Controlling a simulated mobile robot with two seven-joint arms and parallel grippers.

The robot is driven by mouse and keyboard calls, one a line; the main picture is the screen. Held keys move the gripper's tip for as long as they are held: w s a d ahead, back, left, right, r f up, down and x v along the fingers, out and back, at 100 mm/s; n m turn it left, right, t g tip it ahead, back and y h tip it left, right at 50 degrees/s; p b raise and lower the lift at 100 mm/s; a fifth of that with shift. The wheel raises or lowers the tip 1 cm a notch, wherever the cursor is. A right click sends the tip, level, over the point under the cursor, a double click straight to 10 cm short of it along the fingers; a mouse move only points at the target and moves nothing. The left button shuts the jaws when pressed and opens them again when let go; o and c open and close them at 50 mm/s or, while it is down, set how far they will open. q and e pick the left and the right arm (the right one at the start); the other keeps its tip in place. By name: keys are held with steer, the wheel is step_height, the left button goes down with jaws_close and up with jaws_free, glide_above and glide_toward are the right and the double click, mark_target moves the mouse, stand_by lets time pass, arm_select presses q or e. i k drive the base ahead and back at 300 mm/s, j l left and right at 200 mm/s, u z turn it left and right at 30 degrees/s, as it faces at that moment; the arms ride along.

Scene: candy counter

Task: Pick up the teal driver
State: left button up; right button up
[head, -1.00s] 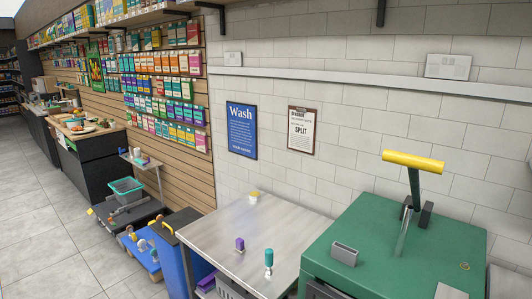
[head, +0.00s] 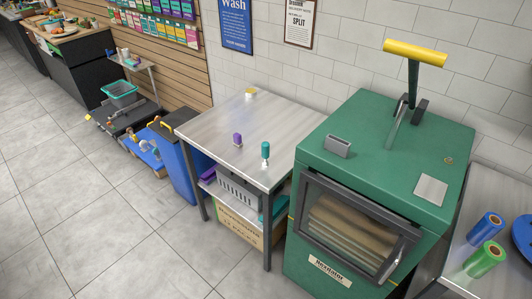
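In the head view, a small upright thing with a teal top (head: 265,149) stands on the steel table (head: 208,131), near its front right corner. It looks like the teal driver, with a thin, pale lower part. A purple-topped piece (head: 237,139) stands to its left, and a small yellow piece (head: 250,92) sits at the back of the table. Neither of my grippers is in view.
A green machine (head: 385,160) with a yellow-handled lever (head: 414,53) stands right of the table. Blue (head: 491,225) and green (head: 484,259) rolls lie at the far right. A blue bin (head: 180,160) stands left of the table. The tiled floor in front is clear.

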mark_target(265, 145)
steer(key=i+l+z, duration=0.15)
steer(key=z, duration=0.3)
steer(key=i+l+z, duration=0.1)
steer(key=z, duration=0.35)
steer(key=i+z, duration=0.2)
steer(key=z, duration=0.25)
